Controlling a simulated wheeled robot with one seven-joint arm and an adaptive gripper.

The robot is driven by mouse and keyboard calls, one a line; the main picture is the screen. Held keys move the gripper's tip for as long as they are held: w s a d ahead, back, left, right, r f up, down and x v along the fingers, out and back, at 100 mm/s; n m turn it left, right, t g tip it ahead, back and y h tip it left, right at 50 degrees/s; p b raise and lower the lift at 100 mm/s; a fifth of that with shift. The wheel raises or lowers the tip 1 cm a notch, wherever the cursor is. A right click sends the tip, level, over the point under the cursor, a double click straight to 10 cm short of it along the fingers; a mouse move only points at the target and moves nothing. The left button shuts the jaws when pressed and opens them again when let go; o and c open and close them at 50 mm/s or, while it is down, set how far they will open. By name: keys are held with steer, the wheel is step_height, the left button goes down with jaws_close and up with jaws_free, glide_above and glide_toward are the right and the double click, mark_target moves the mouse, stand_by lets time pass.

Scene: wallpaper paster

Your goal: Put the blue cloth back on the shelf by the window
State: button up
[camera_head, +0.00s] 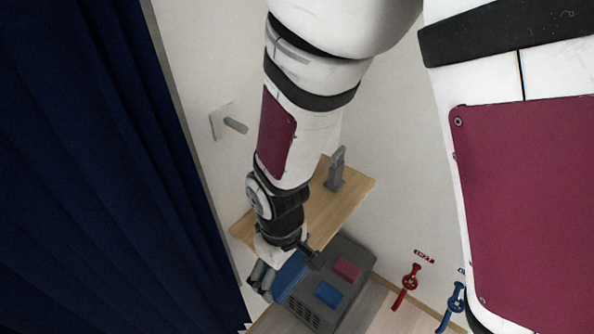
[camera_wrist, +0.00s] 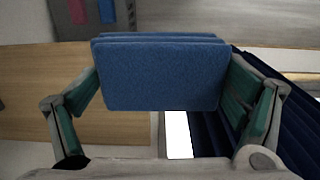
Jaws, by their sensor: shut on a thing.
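The blue cloth (camera_wrist: 160,75) is a folded, flat bundle between the green-padded fingers of my gripper (camera_wrist: 163,88) in the wrist view. My gripper is shut on it, with a finger against each side. In the head view the cloth (camera_head: 292,271) is at the end of my arm, partly hidden by my gripper (camera_head: 279,277). The wooden shelf (camera_head: 350,198) is on the wall behind my forearm, which hides part of it. A wooden surface, apparently the shelf, also shows behind and left of the cloth in the wrist view (camera_wrist: 45,95). Contact between cloth and shelf cannot be told.
A grey box (camera_head: 358,268) beside the shelf bears a red pad (camera_head: 346,269) and a blue pad (camera_head: 328,294). A grey bracket (camera_head: 336,170) stands on the shelf. A dark blue curtain (camera_head: 90,170) hangs at left. Red (camera_head: 407,284) and blue (camera_head: 453,301) handles are at lower right.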

steer(key=shift+w, duration=0.15)
steer(key=w, duration=0.4)
steer(key=w+d+f, duration=0.1)
steer(key=w, duration=0.4)
steer(key=w+d, duration=0.1)
steer(key=w, duration=0.4)
steer(key=shift+f, duration=0.2)
steer(key=shift+w+f, duration=0.8)
steer(key=shift+f, duration=0.8)
steer(key=o, duration=0.9)
steer(key=shift+f, duration=0.1)
